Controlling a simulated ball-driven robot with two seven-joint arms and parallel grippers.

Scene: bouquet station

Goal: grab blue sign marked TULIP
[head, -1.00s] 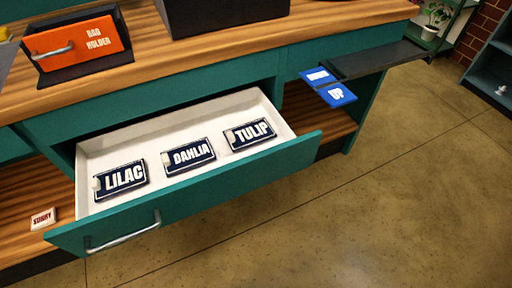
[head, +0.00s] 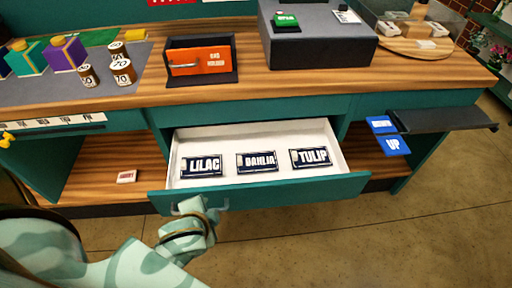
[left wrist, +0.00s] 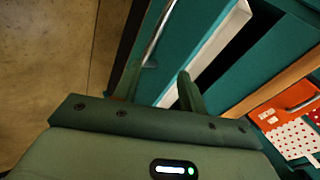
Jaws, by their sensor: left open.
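The dark blue sign marked TULIP (head: 311,158) lies flat at the right end of the open white-lined drawer (head: 245,140). The sign marked DAHLIA (head: 257,162) lies in the middle and the sign marked LILAC (head: 202,166) at the left, with gaps between them. My left arm comes in from the lower left, its wrist end in front of the drawer's left side, near the silver handle (head: 197,207). In the left wrist view my left gripper (left wrist: 157,84) is open and empty, beside the drawer front; the handle (left wrist: 160,34) lies beyond it. My right gripper is out of view.
An orange-fronted bin (head: 200,61) and a dark grey box (head: 318,38) stand on the wooden counter. Blue UP and DOWN plates (head: 392,145) jut out right of the drawer. A small white tag (head: 127,176) lies on the lower shelf. The floor in front is clear.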

